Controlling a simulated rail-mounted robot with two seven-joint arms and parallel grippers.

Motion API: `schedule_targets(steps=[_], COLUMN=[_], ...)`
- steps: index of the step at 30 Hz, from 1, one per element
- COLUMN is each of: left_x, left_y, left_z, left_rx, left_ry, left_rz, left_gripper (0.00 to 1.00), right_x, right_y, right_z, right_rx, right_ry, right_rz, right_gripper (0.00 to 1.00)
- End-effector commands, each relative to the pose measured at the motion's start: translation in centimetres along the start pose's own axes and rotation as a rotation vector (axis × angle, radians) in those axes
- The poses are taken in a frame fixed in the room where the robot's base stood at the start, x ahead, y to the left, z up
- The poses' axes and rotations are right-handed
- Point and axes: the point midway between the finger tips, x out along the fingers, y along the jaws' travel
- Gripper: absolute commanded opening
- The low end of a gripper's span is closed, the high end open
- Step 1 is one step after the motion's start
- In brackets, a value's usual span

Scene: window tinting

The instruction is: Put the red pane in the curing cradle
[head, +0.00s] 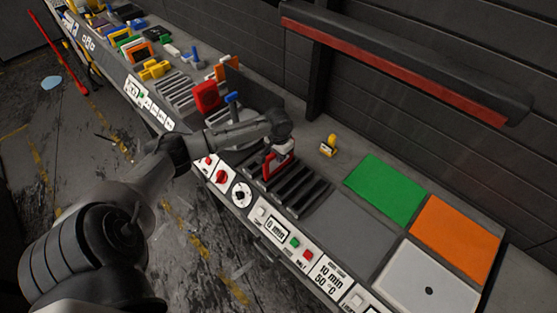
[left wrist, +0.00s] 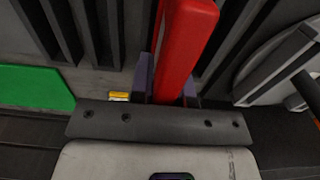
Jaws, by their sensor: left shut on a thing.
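My left gripper (head: 279,150) is shut on the red pane (head: 267,166), which shows as a red frame held upright below it. The curing cradle seems to be the rack of dark slats (head: 305,196) behind the timer panel. The pane is over the rack's left end; I cannot tell whether its lower edge is in a slot or just above. In the left wrist view the pane (left wrist: 185,45) stands between the fingers (left wrist: 168,92), with dark slats (left wrist: 62,30) on both sides. My right gripper is not in view.
Right of the rack are a grey area, a green square (head: 386,189), an orange square (head: 455,238) and a white plate (head: 428,283). A small yellow item (head: 328,146) stands behind. Another slatted rack (head: 176,92) and a red block (head: 206,96) are farther left.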

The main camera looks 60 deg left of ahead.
Motion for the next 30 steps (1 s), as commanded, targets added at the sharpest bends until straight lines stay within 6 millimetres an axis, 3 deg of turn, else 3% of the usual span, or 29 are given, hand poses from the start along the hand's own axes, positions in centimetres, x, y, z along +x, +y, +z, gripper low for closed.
schedule_targets(steps=[6,18,19,26,30], left_x=[2.7,3.1,3.2,3.1,3.1], left_y=[0.0,0.0,0.0,0.0,0.0], left_z=[0.1,0.1,0.1,0.1,0.1], left_rx=[0.0,0.0,0.0,0.0,0.0], left_ry=[-0.002,-0.001,-0.001,-0.001,-0.001], left_rz=[0.0,0.0,-0.001,-0.001,-0.001], left_gripper=[0.0,0.0,0.2,0.42,0.42], right_x=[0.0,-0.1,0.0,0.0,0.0], right_y=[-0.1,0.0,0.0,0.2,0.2], right_z=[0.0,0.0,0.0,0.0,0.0], right_rx=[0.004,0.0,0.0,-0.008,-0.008], right_ry=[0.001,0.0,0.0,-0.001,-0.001], right_rz=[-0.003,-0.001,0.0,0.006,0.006], right_gripper=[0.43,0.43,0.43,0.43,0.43])
